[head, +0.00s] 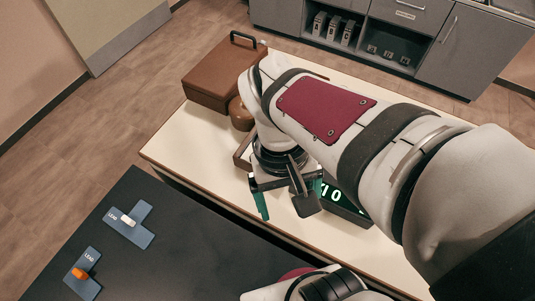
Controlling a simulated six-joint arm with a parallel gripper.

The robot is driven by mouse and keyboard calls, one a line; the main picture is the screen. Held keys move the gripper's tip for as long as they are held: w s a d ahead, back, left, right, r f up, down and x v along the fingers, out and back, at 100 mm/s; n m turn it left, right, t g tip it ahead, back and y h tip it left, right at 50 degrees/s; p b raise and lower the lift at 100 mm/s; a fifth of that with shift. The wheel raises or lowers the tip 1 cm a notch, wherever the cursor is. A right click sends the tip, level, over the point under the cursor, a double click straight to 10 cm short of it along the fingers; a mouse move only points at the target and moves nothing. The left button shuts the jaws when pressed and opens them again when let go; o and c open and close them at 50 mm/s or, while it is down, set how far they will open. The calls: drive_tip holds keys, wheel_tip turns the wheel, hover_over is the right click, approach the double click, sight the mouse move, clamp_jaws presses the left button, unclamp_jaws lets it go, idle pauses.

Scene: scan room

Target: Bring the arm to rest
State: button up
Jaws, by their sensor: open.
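My arm reaches in from the right in the head view and bends down over the cream table (178,150). My gripper (284,204) hangs near the table's front edge, pointing down. Its two fingers are spread apart, with nothing visible between them. Whether the fingertips touch the table I cannot tell. The wrist and forearm hide much of the tabletop behind them.
A brown case with a dark handle (212,82) and a brown rounded object (240,114) stand behind the wrist. A dark digital display (345,205) sits close right of the gripper. The dark surface in front holds blue LEAD plates (138,235) with a white piece (128,221) and an orange piece (79,273). Grey cabinets (440,50) stand behind.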

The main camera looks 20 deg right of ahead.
drive_tip(key=s+a+m+y, duration=0.1)
drive_tip(key=s+a+m+t, duration=0.1)
drive_tip(key=m, duration=0.1)
drive_tip(key=s+a+m+y, duration=0.1)
drive_tip(key=shift+s+a+f+m+t+y, duration=0.1)
drive_tip(key=shift+s+m+t+y, duration=0.2)
drive_tip(key=shift+t, duration=0.1)
